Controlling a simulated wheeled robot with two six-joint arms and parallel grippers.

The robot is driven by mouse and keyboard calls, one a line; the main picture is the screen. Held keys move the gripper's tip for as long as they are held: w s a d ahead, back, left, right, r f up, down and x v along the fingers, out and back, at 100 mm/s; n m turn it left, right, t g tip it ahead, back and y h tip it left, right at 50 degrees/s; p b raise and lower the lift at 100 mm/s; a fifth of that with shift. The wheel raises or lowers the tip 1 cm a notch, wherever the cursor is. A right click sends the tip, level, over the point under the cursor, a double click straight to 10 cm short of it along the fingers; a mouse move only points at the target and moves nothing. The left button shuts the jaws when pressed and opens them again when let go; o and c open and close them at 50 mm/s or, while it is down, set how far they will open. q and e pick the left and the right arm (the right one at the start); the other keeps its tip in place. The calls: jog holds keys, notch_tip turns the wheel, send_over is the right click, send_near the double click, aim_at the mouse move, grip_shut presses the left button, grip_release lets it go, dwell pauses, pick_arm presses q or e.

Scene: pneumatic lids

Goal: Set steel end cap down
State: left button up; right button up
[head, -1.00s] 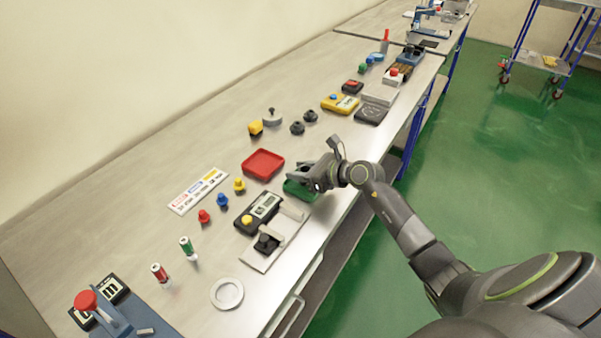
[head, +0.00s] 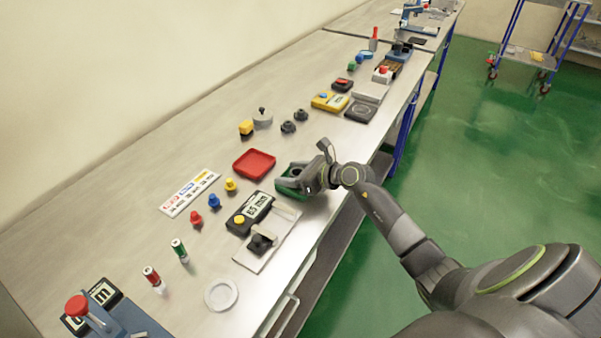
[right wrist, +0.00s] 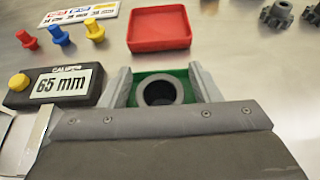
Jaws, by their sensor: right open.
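The steel end cap (right wrist: 160,90), a round grey piece with a dark hollow in its middle, shows between my right fingers in the right wrist view. It appears to rest on the green tray (right wrist: 181,75). My right gripper (right wrist: 160,82) is open, with one finger on each side of the cap; I cannot tell whether either finger touches it. In the head view my right gripper (head: 291,181) is low over the green tray (head: 285,190) at the bench's front edge and hides the cap. My left gripper is not in view.
A red tray (head: 254,164) lies just behind the green one. A caliper display (right wrist: 60,86) reading 65 mm and a grey plate (head: 262,258) with a black knob lie to the left. Small coloured knobs and black knurled parts (head: 288,127) stand nearby.

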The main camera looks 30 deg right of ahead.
jog(key=b+v, duration=0.1)
jog(key=v, duration=0.9)
jog(key=shift+s+d+r, duration=0.1)
jog(key=shift+s+d, duration=0.05)
jog(key=shift+s, duration=0.1)
jog(key=shift+b+v, duration=0.3)
jog(key=shift+v, duration=0.45)
jog(key=shift+r, duration=0.1)
